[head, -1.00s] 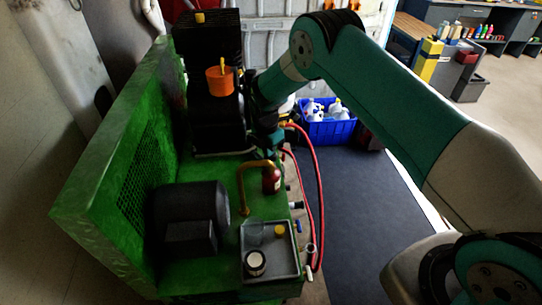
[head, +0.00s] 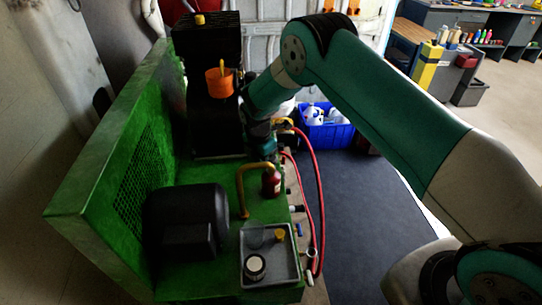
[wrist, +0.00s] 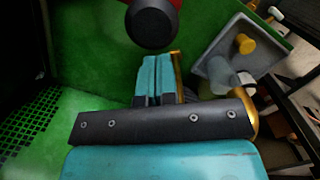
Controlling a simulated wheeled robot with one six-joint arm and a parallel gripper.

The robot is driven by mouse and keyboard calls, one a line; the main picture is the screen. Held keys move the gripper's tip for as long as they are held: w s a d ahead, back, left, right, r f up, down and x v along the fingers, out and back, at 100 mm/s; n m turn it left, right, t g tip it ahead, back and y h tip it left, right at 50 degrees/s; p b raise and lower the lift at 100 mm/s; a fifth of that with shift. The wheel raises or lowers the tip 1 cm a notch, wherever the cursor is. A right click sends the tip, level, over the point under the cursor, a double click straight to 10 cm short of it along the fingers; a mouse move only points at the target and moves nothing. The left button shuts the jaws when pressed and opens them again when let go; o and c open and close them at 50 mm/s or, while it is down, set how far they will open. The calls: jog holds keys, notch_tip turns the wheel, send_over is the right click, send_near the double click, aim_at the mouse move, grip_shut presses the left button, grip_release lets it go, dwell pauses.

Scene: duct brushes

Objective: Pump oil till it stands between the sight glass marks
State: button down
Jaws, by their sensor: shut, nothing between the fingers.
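A red oil can (head: 271,182) with a curved brass spout (head: 241,188) stands on the green machine deck in the head view. In the wrist view, a black round knob with red behind it (wrist: 152,24) sits just beyond my fingertips; it looks like part of the can. My gripper (wrist: 157,62) is shut and empty, its teal fingers together. Brass tubing shows beside and behind them. In the head view my gripper (head: 262,155) is close above the can, partly hidden by my wrist. I cannot make out the sight glass marks or an oil level.
A grey tray (head: 293,252) holds a clear cup, a yellow cap and a dark, white-lidded jar (head: 255,267). A black motor (head: 187,220) stands left of it. Red hoses (head: 317,190) loop along the right edge.

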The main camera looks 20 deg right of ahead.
notch_tip(320, 180, up, 17)
jog(key=a+b, duration=0.1)
jog(key=b, duration=0.3)
jog(key=shift+s+a+r+b, duration=0.15)
jog(key=shift+s+a+b, duration=0.2)
jog(key=shift+s, duration=0.05)
dwell(0.6)
jog(key=s+r+m+y, duration=0.2)
jog(key=s+r+m, duration=0.6)
jog(key=s, duration=0.6)
jog(key=s+r+m+y, duration=0.2)
jog(key=s+m, duration=0.6)
jog(key=s, duration=1.4)
jog(key=shift+a+g+y, duration=0.3)
jog(key=shift+a+y, duration=0.05)
jog(key=shift+y, duration=0.25)
